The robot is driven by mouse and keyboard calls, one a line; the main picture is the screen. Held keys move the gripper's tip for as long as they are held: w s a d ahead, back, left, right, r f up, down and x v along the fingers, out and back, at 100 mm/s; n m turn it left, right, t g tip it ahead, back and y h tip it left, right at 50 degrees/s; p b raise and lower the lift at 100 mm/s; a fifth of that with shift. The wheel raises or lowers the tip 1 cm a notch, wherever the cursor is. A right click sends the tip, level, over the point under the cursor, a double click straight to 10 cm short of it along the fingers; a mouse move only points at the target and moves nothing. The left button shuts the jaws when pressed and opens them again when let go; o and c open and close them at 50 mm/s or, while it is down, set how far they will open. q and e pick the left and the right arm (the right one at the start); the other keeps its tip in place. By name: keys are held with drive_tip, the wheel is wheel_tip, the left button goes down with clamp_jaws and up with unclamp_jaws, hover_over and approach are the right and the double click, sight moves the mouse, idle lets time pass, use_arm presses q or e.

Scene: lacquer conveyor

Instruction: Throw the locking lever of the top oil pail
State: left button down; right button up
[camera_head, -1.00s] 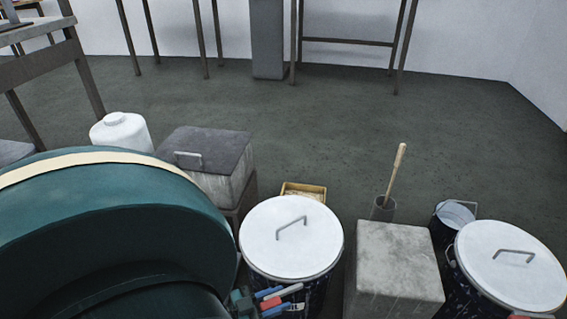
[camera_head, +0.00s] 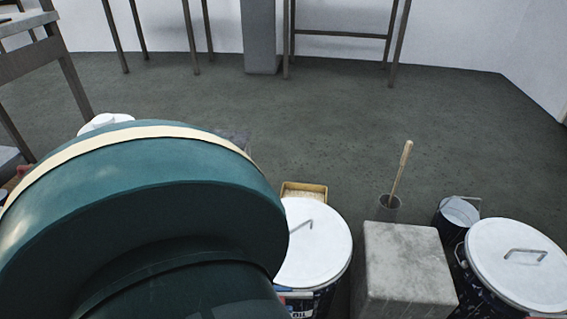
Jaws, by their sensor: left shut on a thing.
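A dark pail (camera_head: 325,300) with a white lid (camera_head: 315,245) and a wire lid handle stands at the bottom centre. Part of a pale label with lettering shows on its side. My teal left arm (camera_head: 150,210) fills the lower left and covers the pail's left part. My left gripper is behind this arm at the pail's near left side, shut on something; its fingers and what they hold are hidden. Small red and pale bits (camera_head: 290,293) show at the arm's edge below the lid. I cannot make out the locking lever. My right gripper is not in view.
A grey block (camera_head: 405,260) stands between the pails. A wooden-handled tool (camera_head: 400,175) stands in a pot behind the block. The floor beyond is clear.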

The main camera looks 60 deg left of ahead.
use_arm(q)
drive_tip(key=shift+s+d+h, duration=0.2)
drive_tip(key=shift+d+h, duration=0.1)
drive_tip(key=shift+d, duration=0.15)
drive_tip(key=c, duration=1.3)
unclamp_jaws()
drive_tip(key=shift+o, duration=0.5)
drive_tip(key=shift+w+a, duration=0.1)
drive_tip(key=shift+a, duration=0.2)
